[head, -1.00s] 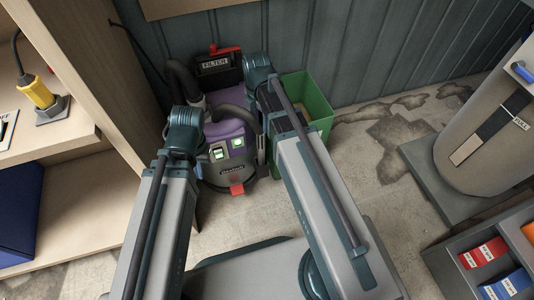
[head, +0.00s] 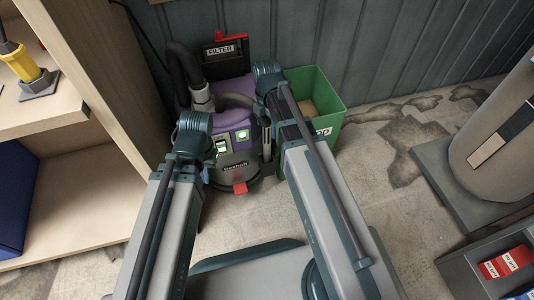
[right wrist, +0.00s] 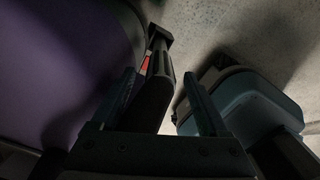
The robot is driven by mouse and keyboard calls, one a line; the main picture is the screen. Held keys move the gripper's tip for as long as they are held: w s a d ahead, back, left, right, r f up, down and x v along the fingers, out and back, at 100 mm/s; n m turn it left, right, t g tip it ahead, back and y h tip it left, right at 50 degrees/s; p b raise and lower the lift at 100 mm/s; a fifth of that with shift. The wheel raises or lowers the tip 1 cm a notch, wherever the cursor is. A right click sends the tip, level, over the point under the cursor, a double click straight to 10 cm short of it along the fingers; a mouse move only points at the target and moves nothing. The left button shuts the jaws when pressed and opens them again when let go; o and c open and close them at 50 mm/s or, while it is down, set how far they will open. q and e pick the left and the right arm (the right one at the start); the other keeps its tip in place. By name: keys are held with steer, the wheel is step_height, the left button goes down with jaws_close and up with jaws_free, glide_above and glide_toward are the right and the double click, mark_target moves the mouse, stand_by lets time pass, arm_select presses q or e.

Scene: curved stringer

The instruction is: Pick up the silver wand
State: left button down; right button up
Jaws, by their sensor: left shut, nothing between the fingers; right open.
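The likely silver wand is a thin upright piece (head: 267,140) at the right side of the purple vacuum (head: 236,95), mostly hidden by my right arm. In the right wrist view my right gripper (right wrist: 159,74) is open. A dark bar (right wrist: 153,100) with a dark block at its far end shows between its fingers, with a gap on each side; I cannot tell if this bar is part of the wand. The purple vacuum body (right wrist: 55,70) fills the left of that view. My left gripper does not show; my left arm ends behind its elbow in the head view.
A green bin (head: 328,115) stands close to the right of the vacuum. A wooden shelf unit (head: 95,95) with a yellow tool (head: 20,62) stands at the left. A grey column on a plinth (head: 445,165) is at the right. Bare concrete floor lies between bin and plinth.

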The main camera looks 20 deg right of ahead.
mark_target(267, 137)
arm_select(q)
steer(key=shift+f, duration=0.3)
arm_select(e)
steer(key=shift+f, duration=0.3)
step_height(267, 137, down, 6)
steer(key=b, duration=0.5)
steer(key=shift+r+b, duration=0.2)
steer(key=shift+b, duration=0.1)
arm_select(q)
step_height(267, 137, down, 5)
steer(key=shift+f, duration=0.2)
arm_select(e)
steer(key=shift+r, duration=0.1)
jaws_close()
